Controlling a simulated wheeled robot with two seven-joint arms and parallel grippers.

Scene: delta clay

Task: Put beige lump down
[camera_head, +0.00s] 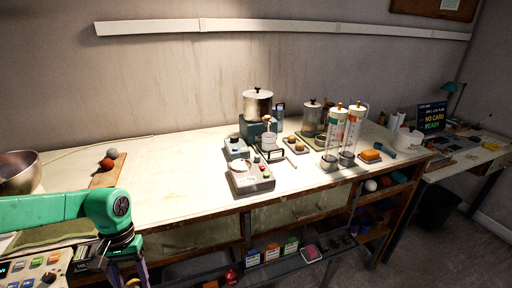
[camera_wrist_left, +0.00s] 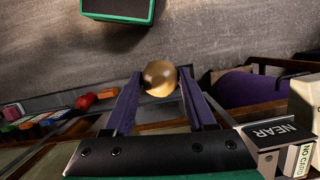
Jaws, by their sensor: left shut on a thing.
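The beige lump (camera_wrist_left: 160,78) is a smooth, rounded ball between the purple fingertips of my left gripper (camera_wrist_left: 160,84) in the wrist view. The gripper is shut on it, with a finger on each side. In the head view my left arm comes in from the left, and my left gripper (camera_head: 138,274) points down at the lower left, by the front edge of the workbench (camera_head: 190,205). The lump cannot be made out clearly there. My right gripper is out of view.
A wooden board (camera_head: 108,177) with red and grey lumps lies at the bench's left, near a metal bowl (camera_head: 18,172). Devices, including a scale (camera_head: 250,180), and clear cylinders (camera_head: 333,137) crowd the right. Bare bench lies between. A lower shelf (camera_head: 280,263) holds small items.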

